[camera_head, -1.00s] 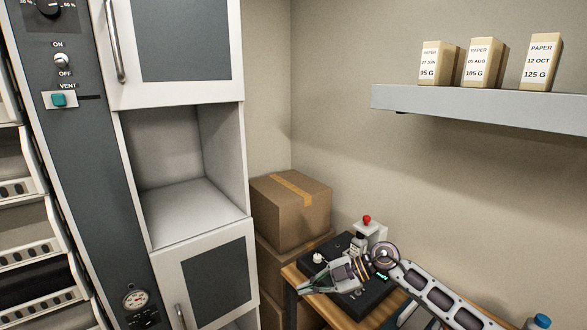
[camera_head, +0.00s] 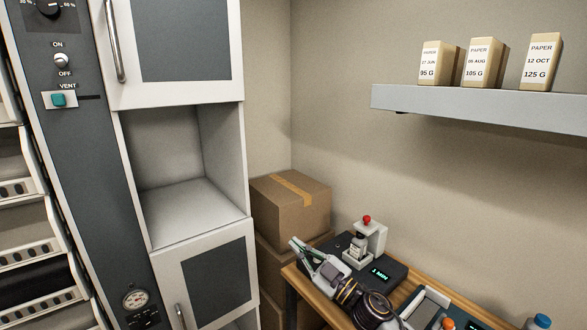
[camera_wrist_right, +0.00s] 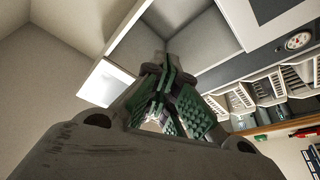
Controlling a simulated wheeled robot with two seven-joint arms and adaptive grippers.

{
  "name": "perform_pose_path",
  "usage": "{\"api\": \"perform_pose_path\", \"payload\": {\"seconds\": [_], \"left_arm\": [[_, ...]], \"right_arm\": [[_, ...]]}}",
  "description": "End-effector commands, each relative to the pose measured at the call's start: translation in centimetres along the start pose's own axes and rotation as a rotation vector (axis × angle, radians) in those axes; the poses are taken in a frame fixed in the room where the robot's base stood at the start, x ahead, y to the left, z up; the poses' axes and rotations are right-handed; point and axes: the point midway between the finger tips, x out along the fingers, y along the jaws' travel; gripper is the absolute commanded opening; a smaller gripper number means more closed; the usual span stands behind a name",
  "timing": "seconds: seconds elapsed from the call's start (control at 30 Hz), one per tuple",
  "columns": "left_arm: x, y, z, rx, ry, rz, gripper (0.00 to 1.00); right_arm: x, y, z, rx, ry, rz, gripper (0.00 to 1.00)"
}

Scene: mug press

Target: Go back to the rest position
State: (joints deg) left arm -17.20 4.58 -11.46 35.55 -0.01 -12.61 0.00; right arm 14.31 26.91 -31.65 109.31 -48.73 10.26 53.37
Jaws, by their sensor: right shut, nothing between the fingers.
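My right gripper (camera_head: 297,244) is at the lower middle of the head view, left of the black device and in front of the cardboard boxes. It points up and to the left. In the right wrist view its green-padded fingers (camera_wrist_right: 166,88) are closed together with nothing between them. My left gripper is not in view.
A black device (camera_head: 392,272) reading "1 MIN", with a small bottle and a red knob (camera_head: 367,219), stands on the wooden table (camera_head: 433,287). Cardboard boxes (camera_head: 290,215) are stacked behind. A white cabinet (camera_head: 197,229) stands left.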

Motion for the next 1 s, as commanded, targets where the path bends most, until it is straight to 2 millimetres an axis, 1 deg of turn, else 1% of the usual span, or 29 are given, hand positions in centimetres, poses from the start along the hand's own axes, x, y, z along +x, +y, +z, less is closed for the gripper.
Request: {"api": "perform_pose_path", "payload": {"seconds": [0.2, 0.27, 0.5, 0.63, 0.77, 0.87, 1.0], "left_arm": [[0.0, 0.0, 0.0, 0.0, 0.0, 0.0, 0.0], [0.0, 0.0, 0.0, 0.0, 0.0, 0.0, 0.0], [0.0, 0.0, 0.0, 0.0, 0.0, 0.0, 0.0], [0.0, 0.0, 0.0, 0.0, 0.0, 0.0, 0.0], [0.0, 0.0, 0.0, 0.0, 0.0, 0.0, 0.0], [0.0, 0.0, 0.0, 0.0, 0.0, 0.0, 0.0], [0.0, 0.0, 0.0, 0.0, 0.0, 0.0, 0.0]], "right_arm": [[-2.0, 2.4, 1.3, 0.061, -0.102, 0.196, 0.0], [-2.8, 2.9, 1.9, 0.079, -0.138, 0.245, 0.0], [-6.6, 4.4, 4.6, 0.15, -0.312, 0.414, 0.0], [-9.1, 4.6, 6.3, 0.193, -0.423, 0.486, 0.0], [-12.0, 4.3, 8.1, 0.238, -0.544, 0.542, 0.0], [-14.3, 3.8, 9.3, 0.273, -0.641, 0.574, 0.0], [-17.8, 2.6, 10.9, 0.325, -0.783, 0.602, 0.0]]}}
